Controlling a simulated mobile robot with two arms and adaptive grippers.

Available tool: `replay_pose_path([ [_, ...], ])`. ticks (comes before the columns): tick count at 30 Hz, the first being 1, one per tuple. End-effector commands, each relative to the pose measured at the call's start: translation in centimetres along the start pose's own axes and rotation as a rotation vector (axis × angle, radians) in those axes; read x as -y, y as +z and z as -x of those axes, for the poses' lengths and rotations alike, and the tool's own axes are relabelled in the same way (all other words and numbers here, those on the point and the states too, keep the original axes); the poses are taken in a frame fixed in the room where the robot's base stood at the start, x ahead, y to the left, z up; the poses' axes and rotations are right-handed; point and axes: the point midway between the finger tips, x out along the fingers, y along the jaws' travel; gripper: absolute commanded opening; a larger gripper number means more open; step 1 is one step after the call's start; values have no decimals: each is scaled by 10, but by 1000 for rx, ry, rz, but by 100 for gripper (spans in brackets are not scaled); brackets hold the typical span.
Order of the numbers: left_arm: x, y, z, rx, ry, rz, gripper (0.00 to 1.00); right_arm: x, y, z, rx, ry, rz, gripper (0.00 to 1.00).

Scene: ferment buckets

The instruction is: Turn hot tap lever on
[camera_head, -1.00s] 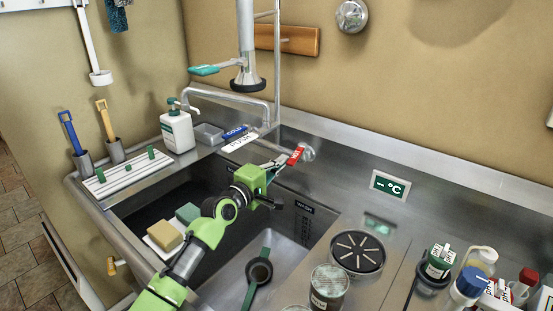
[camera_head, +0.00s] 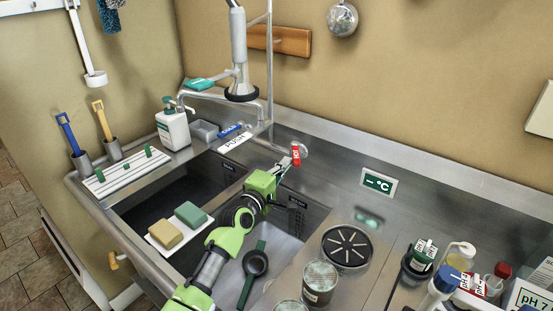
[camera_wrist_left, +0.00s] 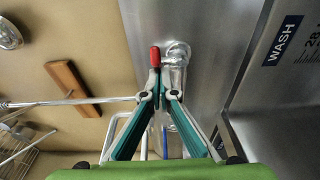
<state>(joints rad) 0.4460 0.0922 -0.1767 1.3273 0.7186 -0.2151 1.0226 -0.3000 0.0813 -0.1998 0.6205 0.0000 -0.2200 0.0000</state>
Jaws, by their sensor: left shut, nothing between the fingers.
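The red hot tap lever (camera_head: 296,155) sits at the wall end of the pipe behind the sink, and points roughly up and down in the head view. In the left wrist view the red lever (camera_wrist_left: 155,57) stands beside its chrome tap body (camera_wrist_left: 177,55). My left gripper (camera_head: 286,164) is shut and empty, its tips at or just short of the lever's lower end. In the wrist view its fingertips (camera_wrist_left: 160,96) lie just below the lever; I cannot tell whether they touch it. My right gripper is not in view.
The blue cold lever (camera_head: 229,131) and white push plate (camera_head: 235,142) are to the left. A soap bottle (camera_head: 172,127) stands behind the sink. Sponges (camera_head: 190,215) rest on a white tray. Cups and bottles crowd the counter at right.

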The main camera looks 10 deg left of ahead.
Motion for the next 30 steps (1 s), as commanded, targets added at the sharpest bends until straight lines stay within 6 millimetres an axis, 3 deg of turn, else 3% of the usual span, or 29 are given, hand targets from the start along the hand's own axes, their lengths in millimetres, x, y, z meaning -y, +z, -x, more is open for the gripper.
replay_pose_path([
  [12, 0, 26, -8, 0, 0, 1, 0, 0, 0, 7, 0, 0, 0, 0],
  [30, 0, 30, -10, 0, 1, 1, 0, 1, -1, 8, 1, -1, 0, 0],
])
